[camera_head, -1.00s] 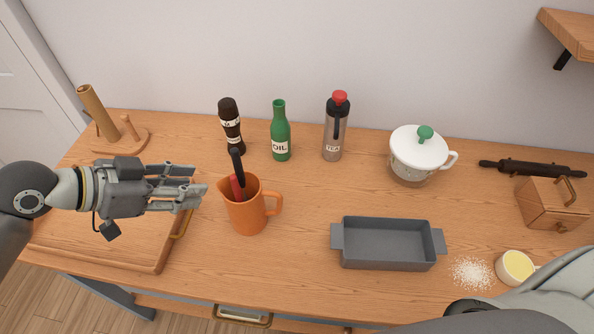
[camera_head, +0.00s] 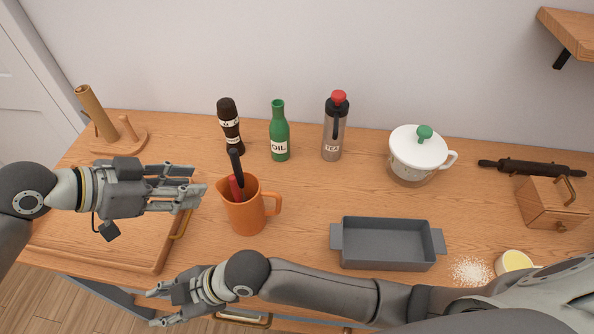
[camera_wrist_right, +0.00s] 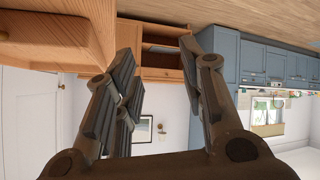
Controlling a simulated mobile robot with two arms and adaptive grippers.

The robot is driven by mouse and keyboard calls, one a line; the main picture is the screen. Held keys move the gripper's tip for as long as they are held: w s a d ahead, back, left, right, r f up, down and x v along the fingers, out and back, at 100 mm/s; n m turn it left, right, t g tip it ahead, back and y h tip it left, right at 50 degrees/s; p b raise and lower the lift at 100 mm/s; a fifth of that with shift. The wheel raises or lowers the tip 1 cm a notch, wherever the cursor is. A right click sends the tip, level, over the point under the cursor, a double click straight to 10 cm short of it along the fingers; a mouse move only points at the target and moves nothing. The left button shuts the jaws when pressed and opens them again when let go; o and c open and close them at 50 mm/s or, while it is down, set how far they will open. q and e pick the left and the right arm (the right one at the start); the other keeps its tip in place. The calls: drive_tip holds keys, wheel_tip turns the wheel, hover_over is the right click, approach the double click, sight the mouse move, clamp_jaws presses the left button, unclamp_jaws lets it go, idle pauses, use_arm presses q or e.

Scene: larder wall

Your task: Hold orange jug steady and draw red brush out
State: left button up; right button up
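The orange jug (camera_head: 246,216) stands upright on the counter, its handle to the right. A black utensil (camera_head: 236,163) stands taller in the same jug. My left gripper (camera_head: 196,187) is open and empty, just left of the jug and apart from it. My right gripper (camera_head: 158,307) is open and empty at the counter's front edge, below and left of the jug. Its spread fingers show in the right wrist view (camera_wrist_right: 155,85), with neither jug nor brush there.
A wooden tray (camera_head: 150,264) lies under my left gripper. A grey baking dish (camera_head: 388,264) lies to the right, behind my right forearm.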

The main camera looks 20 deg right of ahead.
drive_tip(key=w+d+r+m+t+h, duration=0.1)
drive_tip(key=w+d+r+m+h, duration=0.15)
drive_tip(key=w+d+r, duration=0.4)
wheel_tip(320, 180, up, 6)
drive_tip(key=r+m+g+h, duration=0.1)
drive_tip(key=g+h, duration=0.1)
drive_tip(key=h, duration=0.2)
hover_over(278, 201)
drive_tip(key=d, duration=0.4)
drive_tip(key=x, duration=1.1)
drive_tip(key=shift+s, duration=0.1)
clamp_jaws()
